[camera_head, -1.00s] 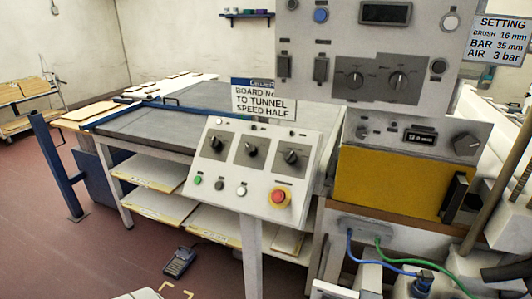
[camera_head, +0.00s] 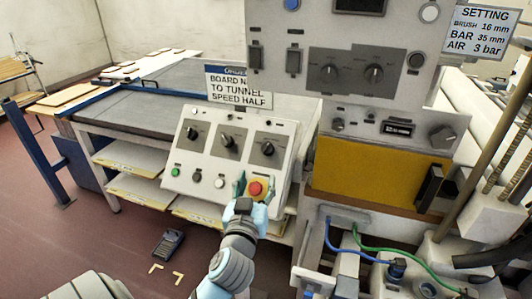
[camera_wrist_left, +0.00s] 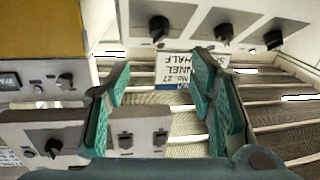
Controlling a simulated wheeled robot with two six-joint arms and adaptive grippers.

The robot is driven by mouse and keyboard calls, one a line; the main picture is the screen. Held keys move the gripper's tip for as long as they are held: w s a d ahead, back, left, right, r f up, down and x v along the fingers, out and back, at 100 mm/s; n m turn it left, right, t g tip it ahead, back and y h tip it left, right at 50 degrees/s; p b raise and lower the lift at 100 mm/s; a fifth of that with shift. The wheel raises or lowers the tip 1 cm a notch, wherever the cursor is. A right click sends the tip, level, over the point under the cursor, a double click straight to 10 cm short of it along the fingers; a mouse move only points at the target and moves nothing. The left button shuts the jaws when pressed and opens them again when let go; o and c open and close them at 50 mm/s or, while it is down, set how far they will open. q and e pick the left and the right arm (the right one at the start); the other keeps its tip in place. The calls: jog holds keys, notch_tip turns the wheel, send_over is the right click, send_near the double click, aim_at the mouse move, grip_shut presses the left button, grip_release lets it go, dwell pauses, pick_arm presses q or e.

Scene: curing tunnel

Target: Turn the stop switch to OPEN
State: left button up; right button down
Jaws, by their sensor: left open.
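A sloped white control panel (camera_head: 275,172) carries three black rotary switches: left (camera_head: 193,132), middle (camera_head: 228,142) and right (camera_head: 268,149). Their labels are too small to read, so I cannot tell which is the stop switch. A red button on a yellow ring (camera_head: 257,188) sits below the right switch. My left gripper (camera_head: 252,187) is in front of the panel's lower right, fingers around the red button in the picture; contact is unclear. In the left wrist view the teal-padded fingers (camera_wrist_left: 162,80) are apart and empty, with black knobs (camera_wrist_left: 159,28) beyond them.
A larger grey cabinet (camera_head: 335,100) with more knobs stands to the right above a yellow panel (camera_head: 375,175). Blue and green hoses (camera_head: 368,249) lie below it. A sign (camera_head: 238,88) stands behind the panel. A foot pedal (camera_head: 168,242) is on the floor at left.

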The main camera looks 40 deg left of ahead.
aim_at(266, 150)
pick_arm(q)
jog(key=x, duration=1.4)
jog(key=shift+f, duration=0.15)
jog(key=c, duration=1.1)
jog(key=shift+w+d+f+n+g+y+b, duration=0.1)
jog(key=shift+n+g+y+b, duration=0.4)
jog(key=shift+n, duration=0.35)
jog(key=shift+w+d+n+g+y+b, duration=0.1)
jog(key=shift+n+g+y+b, duration=0.4)
jog(key=shift+n, duration=0.35)
jog(key=shift+c, duration=0.2)
jog(key=n+g+y+b, duration=0.1)
jog(key=n+g+b, duration=0.1)
jog(key=n, duration=0.1)
jog(key=shift+d, duration=0.1)
jog(key=shift+w+r+n+g+y+b, duration=0.15)
jog(key=shift+n+g+y+b, duration=0.15)
jog(key=shift+n+g+b, duration=0.55)
jog(key=shift+w+r+n+g+y+b, duration=0.15)
jog(key=shift+n+g+y+b, duration=0.15)
jog(key=shift+n+g, duration=1)
jog(key=shift+s+n, duration=0.1)
jog(key=shift+n, duration=0.45)
